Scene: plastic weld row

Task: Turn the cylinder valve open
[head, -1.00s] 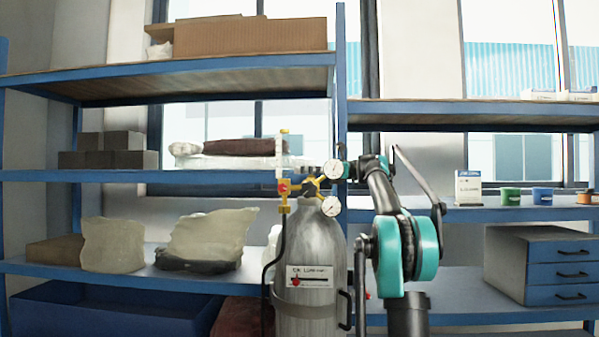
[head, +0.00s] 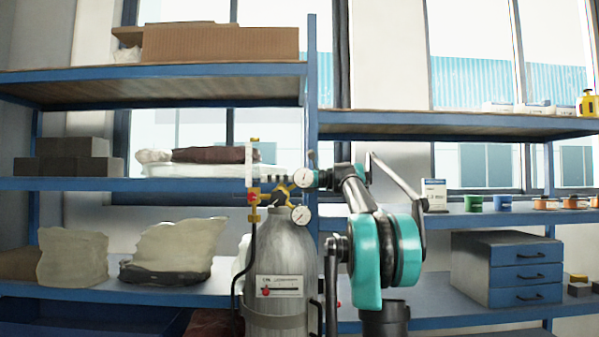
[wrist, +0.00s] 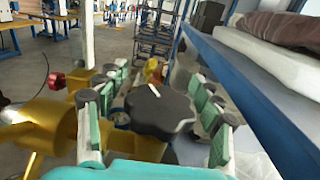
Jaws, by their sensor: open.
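A grey gas cylinder (head: 281,262) stands upright with a brass regulator on top, carrying two round gauges (head: 300,215) and a clear flow tube (head: 249,165). In the wrist view, the dark lobed valve knob (wrist: 157,111) lies between the teal finger pads of my gripper (wrist: 156,88). The fingers are apart, one on each side of the knob, with gaps visible. Brass regulator parts (wrist: 45,122) lie close to the left finger. In the head view, my gripper is at the cylinder top, partly hidden behind the upper gauge.
A blue shelf rack (head: 215,182) runs behind the cylinder, holding bags and boxes. In the wrist view, a shelf edge (wrist: 245,85) runs close along the right. A red knob (wrist: 55,81) sits at left. A drawer unit (head: 507,268) stands at right.

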